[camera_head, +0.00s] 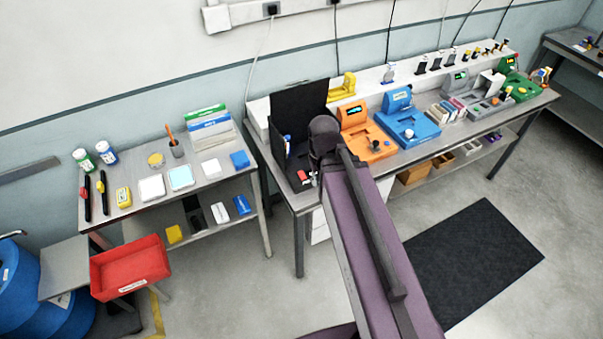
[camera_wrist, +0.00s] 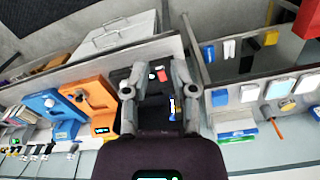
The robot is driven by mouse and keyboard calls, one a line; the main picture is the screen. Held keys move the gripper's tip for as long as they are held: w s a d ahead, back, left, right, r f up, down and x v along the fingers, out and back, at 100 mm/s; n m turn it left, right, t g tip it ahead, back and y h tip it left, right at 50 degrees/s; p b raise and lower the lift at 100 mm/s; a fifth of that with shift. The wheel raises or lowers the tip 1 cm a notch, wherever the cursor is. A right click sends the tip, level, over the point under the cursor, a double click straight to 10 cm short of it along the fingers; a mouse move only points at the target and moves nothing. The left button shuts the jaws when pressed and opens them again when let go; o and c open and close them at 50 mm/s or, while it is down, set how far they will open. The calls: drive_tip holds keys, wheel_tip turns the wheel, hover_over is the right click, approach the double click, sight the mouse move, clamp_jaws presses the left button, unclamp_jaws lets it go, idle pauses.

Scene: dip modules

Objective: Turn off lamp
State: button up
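No thing in either view plainly shows as a lamp. A black open-fronted booth (camera_head: 300,108) stands at the left end of the long bench. A small red part (camera_head: 303,175) with something pale beside it sits at its front edge. In the wrist view the red part (camera_wrist: 161,76) shows between the fingers of my gripper (camera_wrist: 160,70), on the black booth base (camera_wrist: 150,100). The fingers are spread apart with nothing seen held. I cannot tell whether they touch the part. In the head view my arm hides most of the gripper and part of the booth.
An orange device (camera_head: 362,131) and a blue device (camera_head: 408,123) stand to the right of the booth. A lower table (camera_head: 220,190) with bottles and boxes is at left. A red bin (camera_head: 130,268) stands in front of it.

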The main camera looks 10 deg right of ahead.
drive_tip(key=shift+w+f, duration=0.2)
drive_tip(key=shift+w, duration=0.15)
clamp_jaws()
drive_tip(key=n+t+b, duration=0.1)
drive_tip(key=n+b, duration=1.2)
drive_tip(key=n, duration=0.8)
hover_over(301, 173)
drive_tip(key=s, duration=0.2)
wheel_tip(301, 173, down, 12)
drive_tip(key=shift+w+d, duration=0.15)
drive_tip(key=shift+d, duration=0.1)
drive_tip(key=shift+f, duration=0.1)
drive_tip(key=shift+f, duration=0.2)
drive_tip(key=f+b, duration=0.4)
drive_tip(key=w+f+b, duration=0.1)
drive_tip(key=f+b, duration=0.8)
drive_tip(key=shift+w+a+f, duration=0.25)
drive_tip(key=shift+w, duration=0.05)
